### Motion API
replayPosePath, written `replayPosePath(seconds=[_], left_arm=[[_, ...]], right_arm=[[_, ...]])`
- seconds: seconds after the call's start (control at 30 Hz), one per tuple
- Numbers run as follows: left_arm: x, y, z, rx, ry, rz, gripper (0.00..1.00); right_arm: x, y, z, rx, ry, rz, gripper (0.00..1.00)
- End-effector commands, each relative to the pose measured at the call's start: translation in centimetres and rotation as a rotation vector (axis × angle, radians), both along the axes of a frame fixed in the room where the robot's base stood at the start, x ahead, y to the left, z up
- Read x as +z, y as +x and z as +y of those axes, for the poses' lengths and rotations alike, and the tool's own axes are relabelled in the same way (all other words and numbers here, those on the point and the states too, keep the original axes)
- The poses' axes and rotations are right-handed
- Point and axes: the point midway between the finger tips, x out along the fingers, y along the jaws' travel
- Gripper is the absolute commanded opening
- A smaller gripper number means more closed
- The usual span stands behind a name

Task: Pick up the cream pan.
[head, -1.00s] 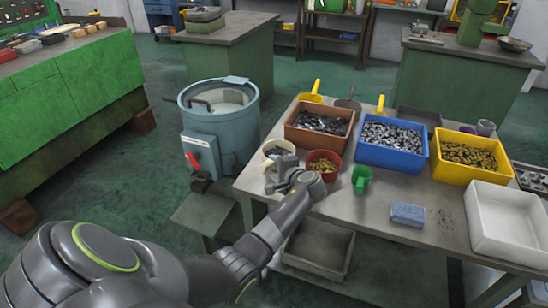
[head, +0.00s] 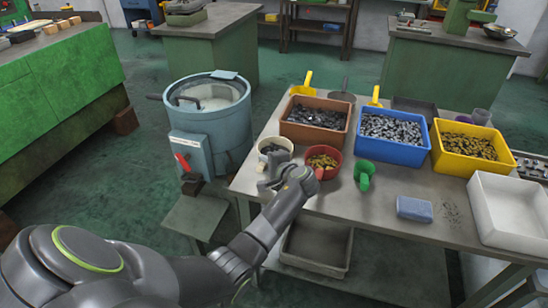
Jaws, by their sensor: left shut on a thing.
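The cream pan (head: 263,148) is a small round pan with dark contents at the left end of the workbench (head: 390,205). My left gripper (head: 276,168) reaches it from the front and is shut on its near side. The gripper covers the near part of the pan, so the exact grip and any gap between pan and bench cannot be told. The pan looks about upright. My right gripper is not in view.
A red pan (head: 325,159) of brass-coloured pieces stands close to the right of the gripper. A green scoop (head: 364,176), blue block (head: 414,208), brown bin (head: 315,132) and blue bin (head: 391,154) are further along. A blue-grey drum machine (head: 212,128) stands to the left.

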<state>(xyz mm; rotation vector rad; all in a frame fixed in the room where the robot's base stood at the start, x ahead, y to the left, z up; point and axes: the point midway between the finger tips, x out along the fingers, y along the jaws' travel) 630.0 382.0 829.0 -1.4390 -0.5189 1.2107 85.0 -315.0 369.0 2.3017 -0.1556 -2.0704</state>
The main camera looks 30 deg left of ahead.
Motion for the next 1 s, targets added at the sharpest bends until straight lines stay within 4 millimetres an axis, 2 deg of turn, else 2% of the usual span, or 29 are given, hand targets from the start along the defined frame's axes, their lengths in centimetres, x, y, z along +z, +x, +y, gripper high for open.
replayPosePath(seconds=[0.1, 0.27, 0.37, 0.7, 0.83, 1.0], left_arm=[[0.0, 0.0, 0.0, 0.001, 0.000, -0.001, 0.00], [0.4, 0.0, 0.0, 0.000, 0.000, -0.001, 0.00], [1.6, 0.0, 0.0, 0.002, -0.001, -0.005, 0.00], [8.2, 0.0, 0.0, 0.000, 0.001, -0.006, 0.00], [9.6, 0.0, 0.0, 0.001, 0.001, -0.003, 0.00], [10.1, 0.0, 0.0, 0.000, 0.000, -0.001, 0.00]], right_arm=[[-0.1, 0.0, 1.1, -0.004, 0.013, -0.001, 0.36], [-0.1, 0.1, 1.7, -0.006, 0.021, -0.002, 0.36], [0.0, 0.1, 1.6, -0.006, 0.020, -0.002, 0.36], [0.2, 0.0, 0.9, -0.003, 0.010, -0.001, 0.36], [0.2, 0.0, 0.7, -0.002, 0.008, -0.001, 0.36], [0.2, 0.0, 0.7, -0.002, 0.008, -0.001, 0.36]])
